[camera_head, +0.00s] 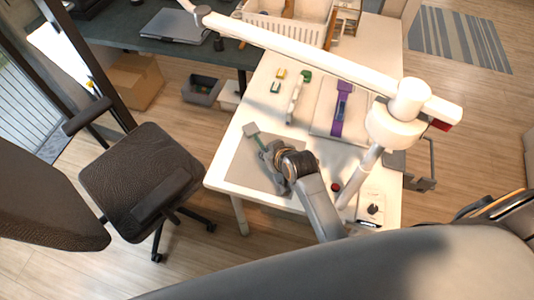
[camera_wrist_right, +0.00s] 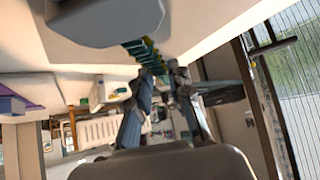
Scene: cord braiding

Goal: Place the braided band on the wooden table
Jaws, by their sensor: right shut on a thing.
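My right gripper (camera_head: 268,152) is over the near left part of the pale table (camera_head: 222,172), above a grey mat (camera_head: 240,172). It is shut on the braided band (camera_wrist_right: 143,52), which shows green, teal and yellow stripes in the right wrist view, between and beyond the fingertips (camera_wrist_right: 161,80). In the head view a thin green stretch of the band (camera_head: 258,142) sticks out beyond the fingers toward a grey-green square piece (camera_head: 250,130). I cannot tell whether the band touches the mat. Part of it is hidden by the gripper. My left gripper is not in view.
A white jointed arm (camera_head: 300,50) spans above the table. A purple strip (camera_head: 341,108) on a pale board, a white-green holder (camera_head: 296,100), small blocks (camera_head: 280,74) and a red ball (camera_head: 336,187) lie on the table. A dark chair (camera_head: 140,170) stands left.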

